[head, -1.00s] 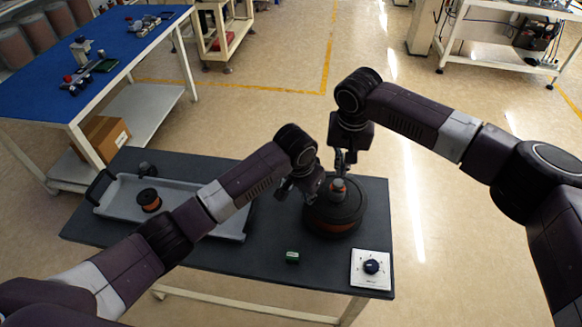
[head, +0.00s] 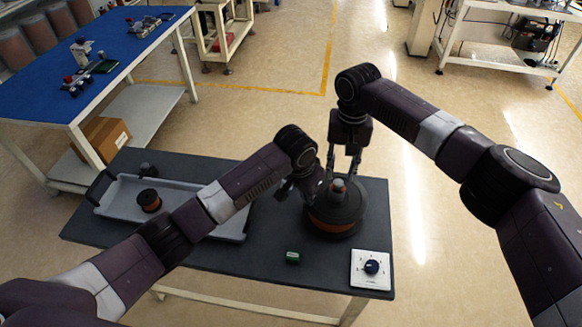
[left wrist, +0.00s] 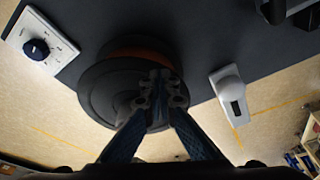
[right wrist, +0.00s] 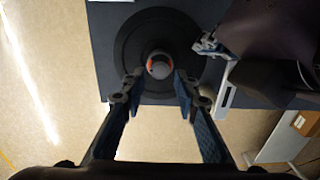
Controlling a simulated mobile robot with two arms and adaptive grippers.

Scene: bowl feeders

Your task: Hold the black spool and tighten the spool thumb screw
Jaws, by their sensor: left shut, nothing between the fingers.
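The black spool (head: 318,226), with a copper-brown band, sits on the dark table. The spool thumb screw (head: 338,186), a grey knob with an orange mark, stands at its centre and shows in the right wrist view (right wrist: 159,66). My left gripper (head: 314,193) is shut and empty at the spool's left side. In the left wrist view its tips (left wrist: 158,92) overlap the spool's flange (left wrist: 98,97); contact is unclear. My right gripper (head: 342,172) points down from above the screw. In the right wrist view its open fingers (right wrist: 157,85) lie left and right of the knob, apart from it.
A small green object (head: 292,257) and a white dial panel (head: 360,281) lie at the front. My left forearm crosses over the tray.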

